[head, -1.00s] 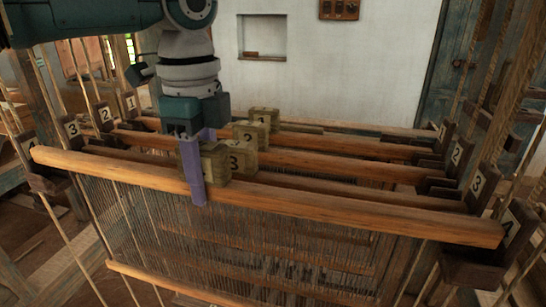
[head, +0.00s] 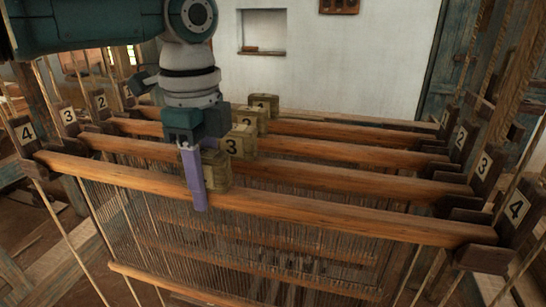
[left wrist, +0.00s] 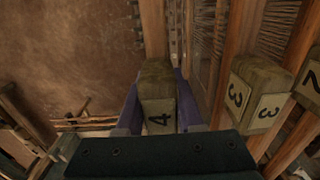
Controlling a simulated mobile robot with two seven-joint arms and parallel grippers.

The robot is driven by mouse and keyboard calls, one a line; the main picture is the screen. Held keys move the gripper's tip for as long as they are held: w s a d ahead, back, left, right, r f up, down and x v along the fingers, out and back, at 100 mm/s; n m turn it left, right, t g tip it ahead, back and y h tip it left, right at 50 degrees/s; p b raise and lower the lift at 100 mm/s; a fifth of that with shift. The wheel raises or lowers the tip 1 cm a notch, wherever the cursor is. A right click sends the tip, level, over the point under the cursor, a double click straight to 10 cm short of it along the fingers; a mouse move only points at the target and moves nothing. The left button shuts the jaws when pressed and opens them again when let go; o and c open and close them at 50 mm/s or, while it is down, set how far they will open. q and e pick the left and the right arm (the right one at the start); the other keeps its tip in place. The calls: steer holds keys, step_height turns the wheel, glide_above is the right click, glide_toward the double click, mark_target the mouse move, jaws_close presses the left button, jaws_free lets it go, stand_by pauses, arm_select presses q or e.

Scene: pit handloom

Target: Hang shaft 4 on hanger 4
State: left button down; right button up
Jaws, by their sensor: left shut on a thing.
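Shaft 4 (head: 330,208) is the front wooden bar with a heddle curtain below it. My left gripper (head: 204,175) is shut on the block of shaft 4 (head: 218,171); in the left wrist view the block numbered 4 (left wrist: 158,118) sits between the purple fingers. Hanger 4 has a left plate (head: 27,132) and a right plate (head: 516,207), with dark brackets. The bar's left end lies at the left bracket (head: 38,168), its right end just over the right bracket (head: 484,258). I cannot tell whether the ends touch the brackets. My right gripper is out of view.
Behind stand shafts 3 (head: 330,177), 2 (head: 345,152) and 1 (head: 350,130), with numbered blocks close to my gripper, such as block 3 (head: 240,141). Ropes and posts stand at both sides. A pale wall (head: 345,70) is behind.

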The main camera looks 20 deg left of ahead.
arm_select(q)
steer(key=shift+c, duration=2.3)
jaws_free()
step_height(320, 180, up, 10)
steer(key=shift+b, duration=1.05)
step_height(320, 180, up, 7)
steer(key=p, duration=0.9)
steer(key=shift+p, duration=0.35)
